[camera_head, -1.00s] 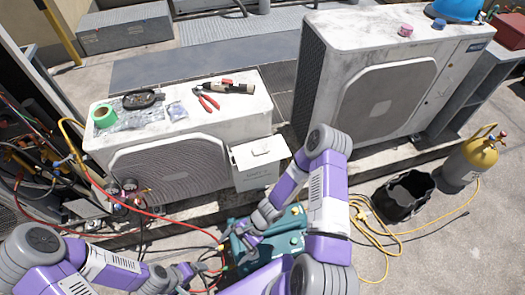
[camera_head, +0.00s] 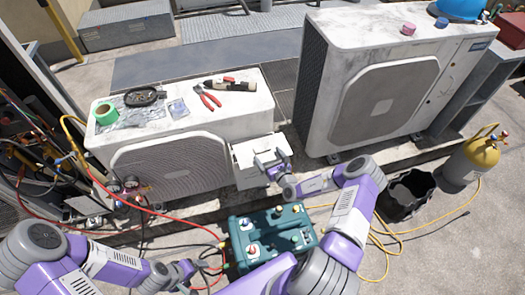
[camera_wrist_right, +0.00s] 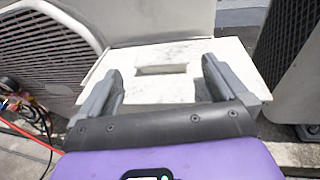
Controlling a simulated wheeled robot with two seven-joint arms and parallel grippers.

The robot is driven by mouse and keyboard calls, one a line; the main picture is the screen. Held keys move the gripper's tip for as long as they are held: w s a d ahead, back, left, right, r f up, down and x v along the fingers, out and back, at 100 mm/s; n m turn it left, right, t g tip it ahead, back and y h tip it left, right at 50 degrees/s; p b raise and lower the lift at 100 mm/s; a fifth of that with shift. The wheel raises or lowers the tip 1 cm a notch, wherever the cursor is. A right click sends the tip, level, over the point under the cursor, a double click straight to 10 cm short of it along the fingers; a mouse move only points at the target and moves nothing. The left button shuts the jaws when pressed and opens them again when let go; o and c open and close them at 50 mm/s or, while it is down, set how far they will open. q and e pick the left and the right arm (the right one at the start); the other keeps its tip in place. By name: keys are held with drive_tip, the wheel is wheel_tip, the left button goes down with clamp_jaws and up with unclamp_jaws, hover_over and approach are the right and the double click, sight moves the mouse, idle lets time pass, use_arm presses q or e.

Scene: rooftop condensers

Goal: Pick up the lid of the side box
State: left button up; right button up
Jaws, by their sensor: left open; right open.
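The side box (camera_head: 247,181) is a pale box on the right end of the low condenser. Its off-white lid (camera_head: 241,152) lies on top and also fills the middle of the right wrist view (camera_wrist_right: 205,58). A small rectangular grip (camera_wrist_right: 161,69) is on the lid's middle. My right gripper (camera_head: 266,156) is open over the lid, its fingers apart on either side of the grip in the wrist view; contact cannot be told. My left gripper (camera_head: 200,268) is open and empty at the lower left, away from the box.
A teal pump unit (camera_head: 265,236) with hoses stands on the ground before the box. The low condenser (camera_head: 225,110) carries pliers and tape. A taller condenser (camera_head: 325,75) stands close at right. A black bucket (camera_head: 408,195) and yellow cylinder (camera_head: 470,162) are further right.

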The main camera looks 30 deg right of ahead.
sight(265, 151)
drive_tip(key=w+b, duration=0.1)
drive_tip(key=w, duration=0.2)
drive_tip(key=shift+w+d+f+b, duration=0.2)
drive_tip(key=shift+w+f+b, duration=0.15)
drive_tip(key=shift+w+f, duration=0.05)
drive_tip(key=shift+w+r, duration=0.1)
drive_tip(key=shift+w, duration=0.4)
